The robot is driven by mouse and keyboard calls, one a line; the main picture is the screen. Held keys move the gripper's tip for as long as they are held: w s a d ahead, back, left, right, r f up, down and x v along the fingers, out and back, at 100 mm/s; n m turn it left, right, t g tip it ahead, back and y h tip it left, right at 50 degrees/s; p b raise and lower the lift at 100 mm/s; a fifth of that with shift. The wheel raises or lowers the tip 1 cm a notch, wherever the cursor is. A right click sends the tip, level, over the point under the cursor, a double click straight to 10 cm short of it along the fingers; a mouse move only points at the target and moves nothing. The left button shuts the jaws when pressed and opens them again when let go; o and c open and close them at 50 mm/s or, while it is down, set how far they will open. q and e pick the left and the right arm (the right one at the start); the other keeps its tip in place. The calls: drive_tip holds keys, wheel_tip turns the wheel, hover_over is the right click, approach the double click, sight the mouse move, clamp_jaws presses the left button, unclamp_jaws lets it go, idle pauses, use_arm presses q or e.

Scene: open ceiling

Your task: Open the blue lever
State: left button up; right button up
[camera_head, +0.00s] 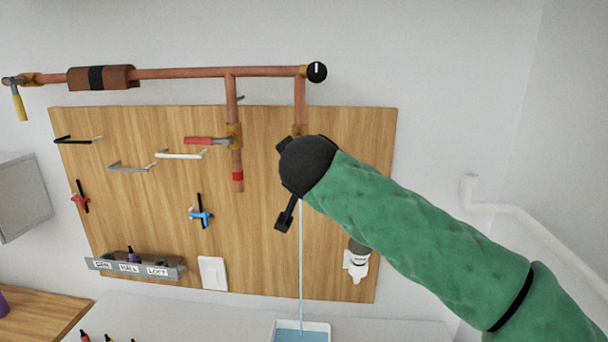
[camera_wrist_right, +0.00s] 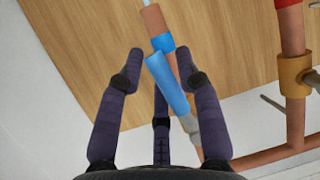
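The blue lever (camera_wrist_right: 166,85) shows in the right wrist view, in front of a copper pipe (camera_wrist_right: 153,20) with a blue band (camera_wrist_right: 162,42). My right gripper (camera_wrist_right: 160,66) is open, its dark fingers spread on either side of the lever. I cannot tell whether any finger touches it. In the head view my right gripper (camera_head: 284,182) and green-sleeved arm hide the lever and the lower part of the right-hand pipe (camera_head: 300,100). A thin stream of water (camera_head: 301,260) falls below the gripper. My left gripper is not in view.
A red lever (camera_head: 205,141) sits on the neighbouring pipe to the left, and a yellow lever (camera_head: 19,105) at the far left. Hooks and tools hang on the wooden board (camera_head: 345,200). A white tray (camera_head: 277,326) stands below the stream.

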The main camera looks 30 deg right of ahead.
idle(0.3)
drive_tip(key=v, duration=1.2)
drive_tip(key=shift+r, duration=0.1)
